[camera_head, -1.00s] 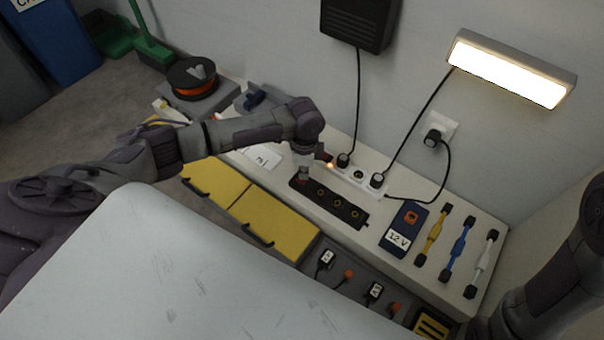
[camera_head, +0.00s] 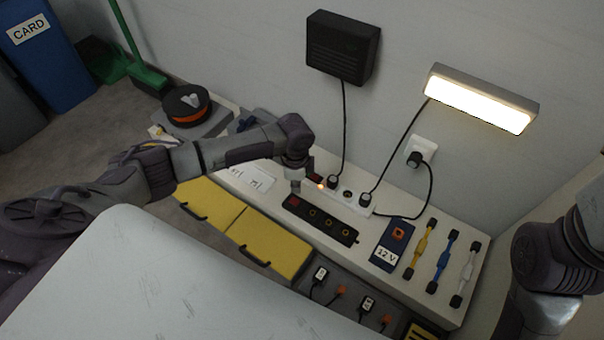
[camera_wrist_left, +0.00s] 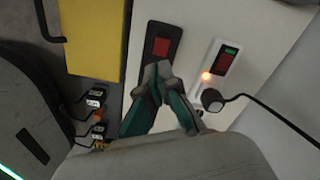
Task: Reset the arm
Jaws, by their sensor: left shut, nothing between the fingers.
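My left gripper (camera_head: 296,187) is at the left end of a black power strip (camera_head: 335,227) on the white bench. In the left wrist view, my left gripper's teal fingers (camera_wrist_left: 158,72) are shut with nothing between them. Their tips are just below the strip's red switch (camera_wrist_left: 161,47); I cannot tell whether they touch it. A white power strip (camera_head: 366,211) lies behind, with a lit orange lamp (camera_wrist_left: 206,76). It has plugs in it. My right arm (camera_head: 555,260) shows at the right edge; its gripper is out of view.
A 12 V box (camera_head: 391,246) and yellow, blue and white leads (camera_head: 448,262) lie to the right. Yellow drawers (camera_head: 268,242) are below the bench front. A black wall box (camera_head: 343,47) and lit lamp (camera_head: 480,100) are on the wall with hanging cables. An orange spool (camera_head: 186,105) stands left.

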